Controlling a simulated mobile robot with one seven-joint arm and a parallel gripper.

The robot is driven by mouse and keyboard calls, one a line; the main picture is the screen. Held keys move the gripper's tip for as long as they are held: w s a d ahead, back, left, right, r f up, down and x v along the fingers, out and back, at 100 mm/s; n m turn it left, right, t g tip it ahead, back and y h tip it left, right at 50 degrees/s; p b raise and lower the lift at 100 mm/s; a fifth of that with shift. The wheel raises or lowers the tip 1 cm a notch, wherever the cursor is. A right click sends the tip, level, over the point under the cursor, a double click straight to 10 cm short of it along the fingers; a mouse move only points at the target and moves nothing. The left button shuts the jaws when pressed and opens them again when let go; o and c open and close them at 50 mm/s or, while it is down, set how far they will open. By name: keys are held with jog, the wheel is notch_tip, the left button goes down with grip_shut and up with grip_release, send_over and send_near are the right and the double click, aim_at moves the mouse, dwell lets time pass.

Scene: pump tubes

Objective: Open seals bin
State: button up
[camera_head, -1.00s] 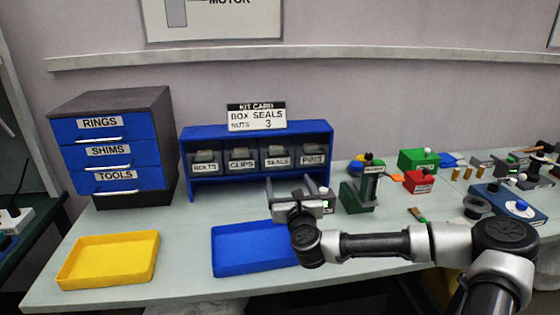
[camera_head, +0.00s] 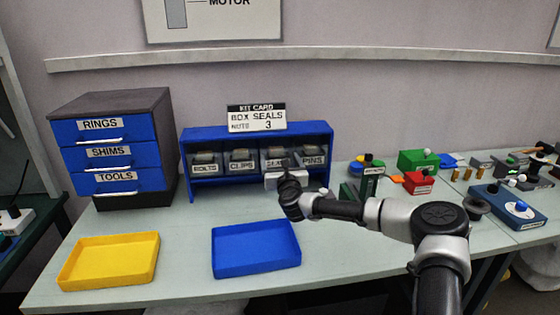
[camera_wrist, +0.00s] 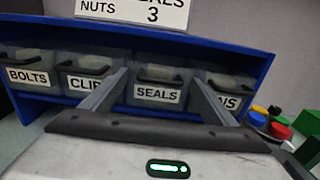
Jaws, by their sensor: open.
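The seals bin (camera_wrist: 156,92) is a grey bin with a white SEALS label and a dark handle. It sits in the blue rack (camera_head: 258,135), between the clips bin (camera_wrist: 84,82) and the pins bin (camera_wrist: 232,101), and shows no clear sign of being pulled out. My gripper (camera_wrist: 158,88) is open and empty, with its two fingers pointing at the rack, one either side of the SEALS label in the wrist view. In the head view my gripper (camera_head: 283,166) hides much of the seals bin. I cannot tell whether a finger touches it.
The bolts bin (camera_head: 205,163) is at the rack's left end. A kit card (camera_head: 257,118) stands on top. A blue tray (camera_head: 256,262) and a yellow tray (camera_head: 108,278) lie in front. A drawer cabinet (camera_head: 115,145) stands left; a green device (camera_head: 369,185) is right of the rack.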

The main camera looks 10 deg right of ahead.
jog(key=c, duration=1.5)
jog(key=shift+f+b, duration=0.15)
jog(key=shift+b, duration=0.2)
